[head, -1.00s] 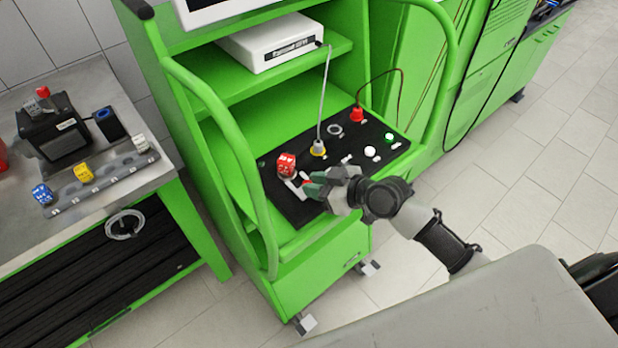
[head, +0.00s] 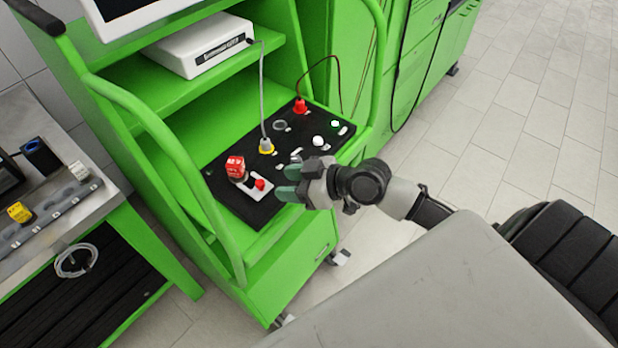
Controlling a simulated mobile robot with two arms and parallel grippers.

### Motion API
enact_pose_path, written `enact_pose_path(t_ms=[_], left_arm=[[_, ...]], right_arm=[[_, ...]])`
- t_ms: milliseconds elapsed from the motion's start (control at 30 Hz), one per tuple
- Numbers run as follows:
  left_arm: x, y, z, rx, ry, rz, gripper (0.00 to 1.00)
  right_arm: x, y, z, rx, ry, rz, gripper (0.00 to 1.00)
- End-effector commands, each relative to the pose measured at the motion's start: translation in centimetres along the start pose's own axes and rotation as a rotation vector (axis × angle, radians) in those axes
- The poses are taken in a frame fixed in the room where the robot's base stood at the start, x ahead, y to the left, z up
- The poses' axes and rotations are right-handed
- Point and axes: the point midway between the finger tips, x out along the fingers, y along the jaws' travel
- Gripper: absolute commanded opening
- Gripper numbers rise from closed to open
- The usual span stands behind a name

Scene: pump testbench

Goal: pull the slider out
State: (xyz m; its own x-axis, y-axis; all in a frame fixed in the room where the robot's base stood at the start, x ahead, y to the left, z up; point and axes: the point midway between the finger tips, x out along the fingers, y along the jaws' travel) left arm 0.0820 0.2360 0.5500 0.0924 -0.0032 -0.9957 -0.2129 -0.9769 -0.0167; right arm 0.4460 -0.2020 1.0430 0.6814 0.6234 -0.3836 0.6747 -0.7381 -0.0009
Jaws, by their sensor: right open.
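The slider looks to be the small red knob (head: 260,184) on a white plate (head: 248,186), near the front left of the black panel (head: 228,200) on the green testbench. My right gripper (head: 287,183) is open and empty, just right of the red knob. Its green fingertips point left towards the knob, with a small gap between. I cannot tell how far out the slider stands. My left gripper is not in view.
A green curved rail (head: 170,150) borders the left side.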

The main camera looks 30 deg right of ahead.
Motion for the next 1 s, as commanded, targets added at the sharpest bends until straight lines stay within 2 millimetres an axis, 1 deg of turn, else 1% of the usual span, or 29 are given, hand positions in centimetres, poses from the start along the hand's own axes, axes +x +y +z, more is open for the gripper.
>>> enact_pose_path(t_ms=[33,100,200,333,500,1000], left_arm=[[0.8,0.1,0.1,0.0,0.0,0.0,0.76],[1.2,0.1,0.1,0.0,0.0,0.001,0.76],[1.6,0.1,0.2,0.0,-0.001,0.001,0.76],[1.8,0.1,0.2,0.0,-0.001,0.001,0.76],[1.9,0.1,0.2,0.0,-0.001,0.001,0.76],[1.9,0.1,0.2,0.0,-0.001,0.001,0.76]], right_arm=[[-1.1,0.0,0.5,-0.005,-0.006,-0.001,0.47],[-2.5,0.0,0.5,-0.004,-0.007,-0.001,0.47],[-4.0,0.0,0.4,-0.003,-0.005,0.0,0.47],[-5.2,0.0,0.2,-0.001,-0.002,0.0,0.47],[-5.7,-0.1,0.1,-0.001,-0.001,-0.001,0.47],[-5.7,-0.2,0.2,0.001,-0.004,-0.002,0.47]])
